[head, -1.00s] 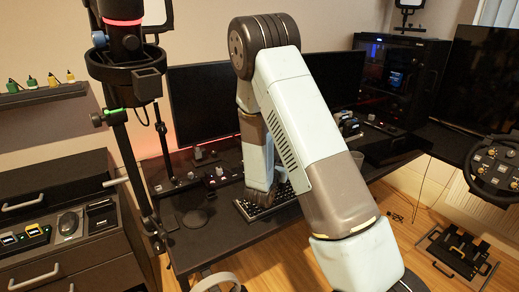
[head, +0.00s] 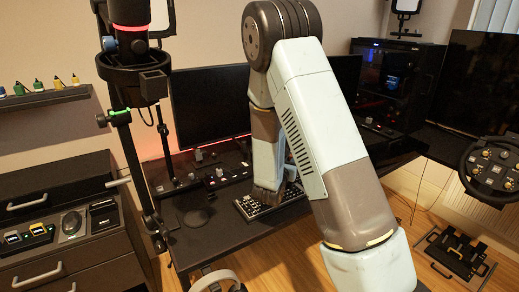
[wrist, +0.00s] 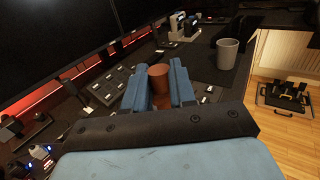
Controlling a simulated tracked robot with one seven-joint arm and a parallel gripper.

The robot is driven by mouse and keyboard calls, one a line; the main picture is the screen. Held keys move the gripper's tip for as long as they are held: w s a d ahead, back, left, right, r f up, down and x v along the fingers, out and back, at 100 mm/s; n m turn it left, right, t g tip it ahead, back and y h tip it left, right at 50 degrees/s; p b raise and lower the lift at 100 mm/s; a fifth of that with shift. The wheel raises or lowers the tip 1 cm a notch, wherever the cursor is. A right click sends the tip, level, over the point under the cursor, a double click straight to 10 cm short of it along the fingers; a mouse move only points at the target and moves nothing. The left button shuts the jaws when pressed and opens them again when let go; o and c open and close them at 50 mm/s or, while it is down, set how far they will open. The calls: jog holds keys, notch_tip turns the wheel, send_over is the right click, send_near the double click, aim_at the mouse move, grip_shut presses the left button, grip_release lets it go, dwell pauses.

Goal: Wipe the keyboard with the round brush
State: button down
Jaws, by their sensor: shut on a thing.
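The black keyboard (head: 244,208) lies on the dark desk below the left monitor in the head view. Its right part is partly covered by my arm. My gripper (head: 266,196) is low over the keyboard, pointing down; I cannot tell whether the brush touches the keys. In the wrist view, my gripper (wrist: 158,84) has its two blue fingers shut on the round brush (wrist: 158,76), whose reddish-brown cylindrical end shows between them. The brush's lower end is hidden.
A grey cup (wrist: 228,52) stands to the right of my gripper in the wrist view. A round dark pad (head: 197,217) lies left of the keyboard. A monitor (head: 208,103) stands behind. A black stand (head: 138,165) rises at the desk's left.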

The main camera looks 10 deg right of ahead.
jog(key=shift+r, duration=1.8)
